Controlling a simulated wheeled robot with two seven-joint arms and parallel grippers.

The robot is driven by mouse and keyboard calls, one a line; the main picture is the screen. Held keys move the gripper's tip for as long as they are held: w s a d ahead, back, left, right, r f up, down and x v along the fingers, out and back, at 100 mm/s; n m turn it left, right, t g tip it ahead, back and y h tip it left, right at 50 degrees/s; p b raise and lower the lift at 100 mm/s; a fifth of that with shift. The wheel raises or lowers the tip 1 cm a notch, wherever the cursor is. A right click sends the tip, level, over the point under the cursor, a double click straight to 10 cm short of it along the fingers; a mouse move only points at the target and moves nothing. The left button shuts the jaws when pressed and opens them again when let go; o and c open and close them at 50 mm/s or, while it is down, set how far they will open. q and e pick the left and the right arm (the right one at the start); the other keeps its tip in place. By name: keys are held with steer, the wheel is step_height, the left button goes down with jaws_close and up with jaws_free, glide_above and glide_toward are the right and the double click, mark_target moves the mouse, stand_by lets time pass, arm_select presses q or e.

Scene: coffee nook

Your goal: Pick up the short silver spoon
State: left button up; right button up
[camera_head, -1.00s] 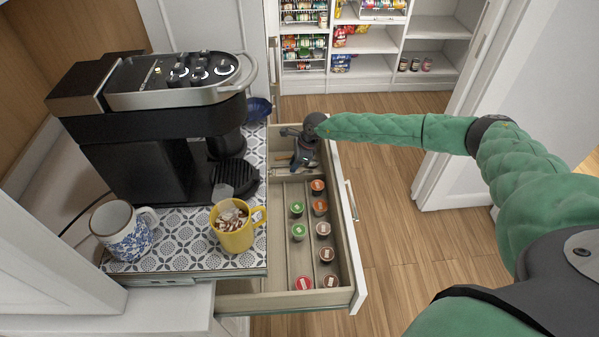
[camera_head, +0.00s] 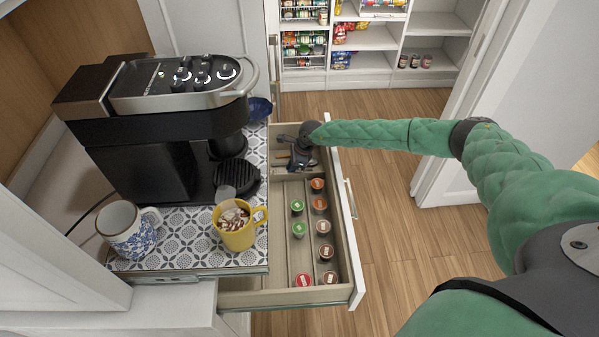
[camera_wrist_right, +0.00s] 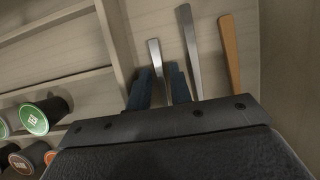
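In the right wrist view, the short silver spoon (camera_wrist_right: 155,60) shows its handle between the two fingers of my right gripper (camera_wrist_right: 160,85). The fingers are apart, one on each side of the handle, with a gap visible. The lower part of the spoon is hidden behind the gripper body. A longer silver utensil (camera_wrist_right: 188,45) lies just right of it, and a wooden-coloured utensil (camera_wrist_right: 229,50) lies farther right. In the head view, my right gripper (camera_head: 299,158) is down in the far compartment of the open drawer (camera_head: 285,297). My left gripper is not in view.
Several coffee pods (camera_head: 324,227) stand in the drawer's nearer compartments. The coffee machine (camera_head: 165,120), a yellow mug (camera_head: 238,236) and a blue-and-white mug (camera_head: 126,238) stand on the counter to the left. The drawer walls surround the gripper closely.

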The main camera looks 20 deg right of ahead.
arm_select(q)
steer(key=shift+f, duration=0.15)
arm_select(e)
steer(key=shift+c, duration=0.2)
jaws_close()
